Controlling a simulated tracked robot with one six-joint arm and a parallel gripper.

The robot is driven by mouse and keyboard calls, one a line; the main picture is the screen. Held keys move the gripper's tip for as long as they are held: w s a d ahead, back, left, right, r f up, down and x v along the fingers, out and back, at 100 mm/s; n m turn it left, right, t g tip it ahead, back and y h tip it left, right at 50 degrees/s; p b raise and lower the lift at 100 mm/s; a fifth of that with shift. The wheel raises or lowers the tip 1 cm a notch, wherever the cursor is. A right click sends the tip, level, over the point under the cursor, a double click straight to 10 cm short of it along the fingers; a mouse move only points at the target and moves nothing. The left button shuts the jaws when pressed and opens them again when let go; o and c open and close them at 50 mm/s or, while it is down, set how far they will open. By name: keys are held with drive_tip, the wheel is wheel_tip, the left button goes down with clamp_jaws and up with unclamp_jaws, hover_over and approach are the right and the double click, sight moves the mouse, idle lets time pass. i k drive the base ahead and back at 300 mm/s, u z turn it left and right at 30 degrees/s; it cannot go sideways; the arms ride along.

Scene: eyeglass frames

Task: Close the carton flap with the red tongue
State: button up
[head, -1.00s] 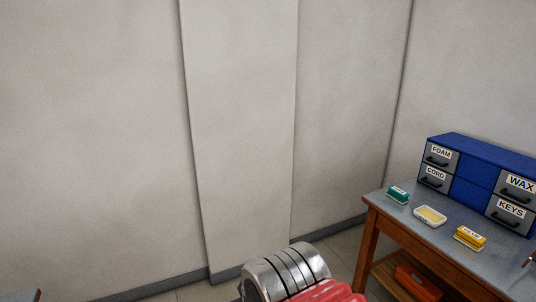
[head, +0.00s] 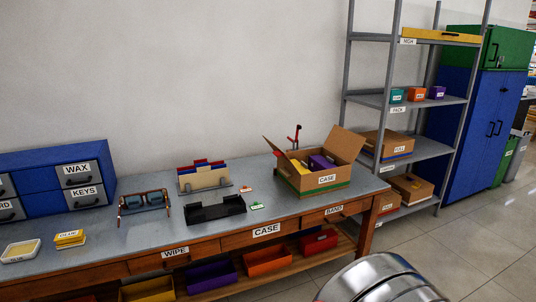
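An open cardboard carton (head: 327,188) labelled CASE stands at the right part of the grey-topped bench in the head view. A flap (head: 346,144) stands raised on its right, and a narrower flap (head: 276,150) slants up and outward at its left. A yellow thing and a purple thing (head: 321,162) show inside. A small red upright part (head: 296,134) shows at the carton's back edge; I cannot tell whether it is joined to a flap. My gripper is not in view; only a metallic part of my own arm shows at the bottom.
The bench (head: 280,217) also holds blue drawers (head: 40,165), eyeglass frames (head: 144,201), a file holder (head: 204,177) and a black tray (head: 215,208). Coloured bins sit below. A metal shelf (head: 418,145) and blue cabinet stand right. Tiled floor (head: 480,245) at the right front is clear.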

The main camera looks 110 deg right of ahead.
sight(278, 152)
drive_tip(key=z, duration=3.9)
drive_tip(key=i, duration=1)
